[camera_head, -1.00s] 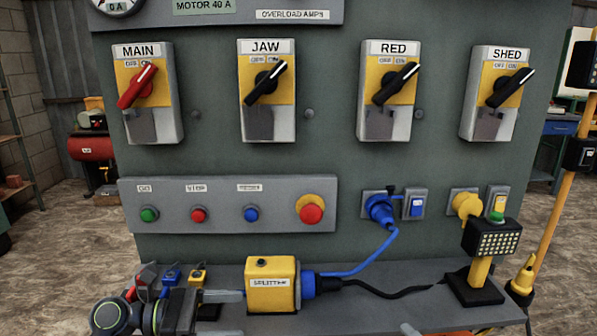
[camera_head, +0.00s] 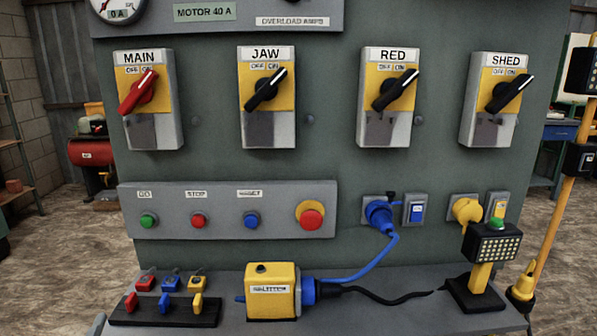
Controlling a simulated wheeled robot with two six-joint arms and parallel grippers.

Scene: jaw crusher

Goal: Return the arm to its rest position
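Neither of my grippers shows in the head view. The yellow splitter box (camera_head: 272,292) stands on the grey shelf (camera_head: 390,319) with a blue plug (camera_head: 309,292) at its right side. A short blue piece sticks out at its left side. A black rack (camera_head: 165,314) at the shelf's left end holds red, blue and yellow pieces, with small padlock-like items in the same colours behind it.
The grey panel (camera_head: 345,160) carries the MAIN (camera_head: 148,100), JAW (camera_head: 267,98), RED (camera_head: 389,98) and SHED (camera_head: 497,100) switches, levers tilted toward ON. A blue cable (camera_head: 366,266) hangs to its socket. A lamp (camera_head: 492,243) stands on the shelf's right.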

